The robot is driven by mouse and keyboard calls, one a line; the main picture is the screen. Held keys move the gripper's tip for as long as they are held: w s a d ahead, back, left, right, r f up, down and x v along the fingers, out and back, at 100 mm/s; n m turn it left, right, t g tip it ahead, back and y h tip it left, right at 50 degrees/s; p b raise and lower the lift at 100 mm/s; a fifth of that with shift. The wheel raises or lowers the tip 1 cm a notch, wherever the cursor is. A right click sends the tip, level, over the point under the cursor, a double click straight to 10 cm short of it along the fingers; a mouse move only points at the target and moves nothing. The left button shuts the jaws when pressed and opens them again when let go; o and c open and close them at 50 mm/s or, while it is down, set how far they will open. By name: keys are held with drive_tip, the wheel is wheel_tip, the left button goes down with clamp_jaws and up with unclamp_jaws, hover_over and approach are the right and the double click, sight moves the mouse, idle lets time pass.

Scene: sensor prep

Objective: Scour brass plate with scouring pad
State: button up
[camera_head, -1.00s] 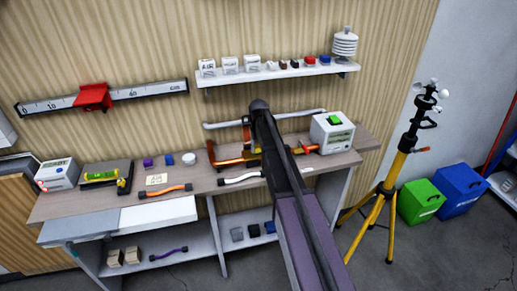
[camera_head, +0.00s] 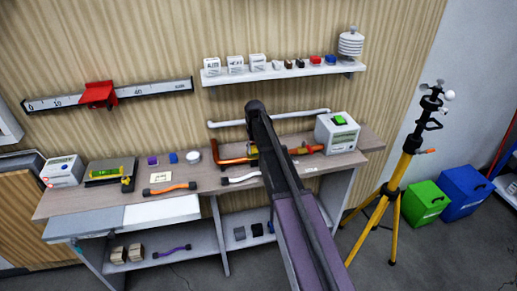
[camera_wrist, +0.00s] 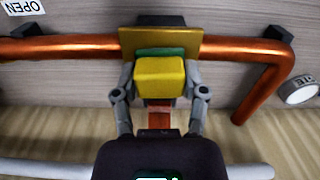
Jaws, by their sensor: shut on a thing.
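The scouring pad (camera_wrist: 160,78) is a yellow block with a green layer (camera_wrist: 160,53) on its far side. My gripper (camera_wrist: 160,92) is shut on it, one grey finger at each side. The brass plate (camera_wrist: 160,38) is a flat gold-brown piece directly beyond the pad, at the copper pipe (camera_wrist: 70,50). The green layer appears to be against the plate; exact contact is hard to tell. In the head view, my arm hides the gripper and pad; only a little yellow of the plate (camera_head: 253,152) shows beside it.
The copper pipe runs along the back of the bench (camera_head: 215,182). A white device (camera_head: 337,133) stands at its right end. A white rail (camera_head: 225,123) runs along the wall. Cable pieces, small blocks and a level (camera_head: 107,172) lie to the left. A yellow tripod (camera_head: 397,180) stands right.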

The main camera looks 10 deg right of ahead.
drive_tip(key=shift+a, duration=0.1)
idle(0.3)
drive_tip(key=shift+a, duration=1.6)
drive_tip(key=shift+r, duration=0.1)
drive_tip(key=shift+r+p, duration=3)
drive_tip(key=shift+p, duration=0.1)
wheel_tip(320, 180, up, 3)
drive_tip(key=p, duration=0.3)
